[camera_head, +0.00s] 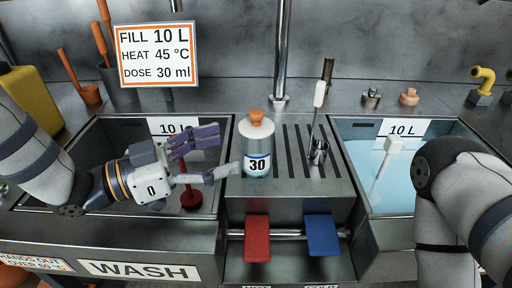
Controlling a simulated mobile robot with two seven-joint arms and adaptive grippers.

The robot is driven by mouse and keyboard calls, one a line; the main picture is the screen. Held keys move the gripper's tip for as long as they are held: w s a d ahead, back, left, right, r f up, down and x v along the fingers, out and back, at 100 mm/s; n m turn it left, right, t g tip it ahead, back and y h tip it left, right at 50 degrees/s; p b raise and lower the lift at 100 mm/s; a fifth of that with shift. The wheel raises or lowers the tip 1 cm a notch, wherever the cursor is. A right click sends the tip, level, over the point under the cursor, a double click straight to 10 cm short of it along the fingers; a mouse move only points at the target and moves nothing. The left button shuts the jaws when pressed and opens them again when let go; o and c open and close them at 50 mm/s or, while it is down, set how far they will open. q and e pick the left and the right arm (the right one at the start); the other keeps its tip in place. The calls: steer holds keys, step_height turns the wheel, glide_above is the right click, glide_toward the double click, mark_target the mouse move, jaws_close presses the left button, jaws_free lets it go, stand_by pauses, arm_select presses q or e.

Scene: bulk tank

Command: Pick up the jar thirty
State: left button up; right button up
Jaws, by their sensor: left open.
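The jar thirty (257,151) stands upright on the steel deck between the two basins. It is whitish with an orange knob on top and a white label reading 30. My left gripper (227,152) is open just left of the jar, its fingers pointing right toward it. One finger with a purplish pad is higher in the picture; the other reaches close to the jar's lower left side. I cannot tell whether that fingertip touches the jar. My right arm is at the right edge and its gripper does not show.
The left basin (100,133) lies under my left arm, with a red tool (191,198) in it. The right basin (350,190) holds bluish water. Red (257,238) and blue (323,236) pedals sit in front.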

mark_target(242, 149)
arm_select(q)
step_height(242, 149, down, 2)
steer(key=shift+w+f, duration=0.15)
steer(key=x, duration=0.7)
steer(key=shift+w+d+r, duration=0.2)
steer(key=shift+d+r, duration=0.05)
steer(key=shift+r, duration=0.15)
steer(key=c, duration=1.4)
